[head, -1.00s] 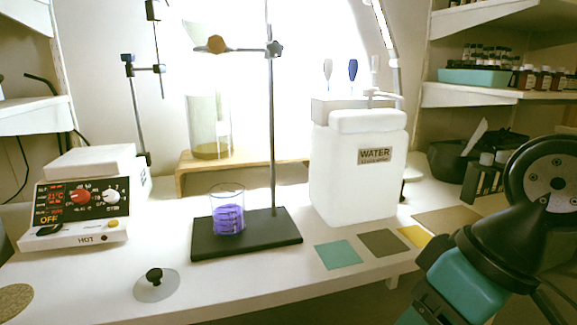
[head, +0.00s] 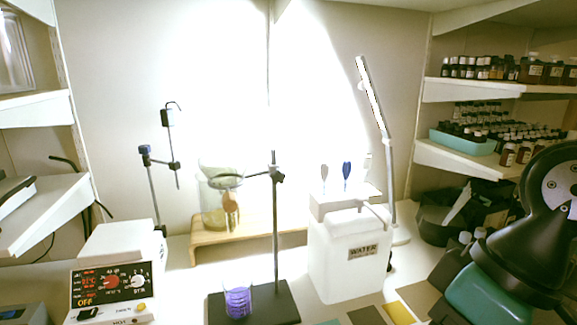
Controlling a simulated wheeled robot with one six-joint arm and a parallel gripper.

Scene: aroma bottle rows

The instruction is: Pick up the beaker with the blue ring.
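A small clear beaker (head: 238,302) stands upright on the black base (head: 270,304) of a ring stand. Its lower part is violet-blue with pale graduation marks; I cannot tell whether this is liquid or a ring. A larger glass vessel (head: 212,210) with yellowish contents stands on a wooden riser (head: 196,252) behind. A clamp with an orange-brown knob from the stand's rod overlaps it. No blue ring is clearly visible on the larger vessel. Part of my arm shows at the right edge, well apart from both vessels. My gripper is outside the picture.
A white water container (head: 332,268) stands right of the stand. A hot plate (head: 112,284) is at the left front. A thin clamp stand (head: 150,185) stands behind it. Shelves with small bottles (head: 485,67) line the right wall.

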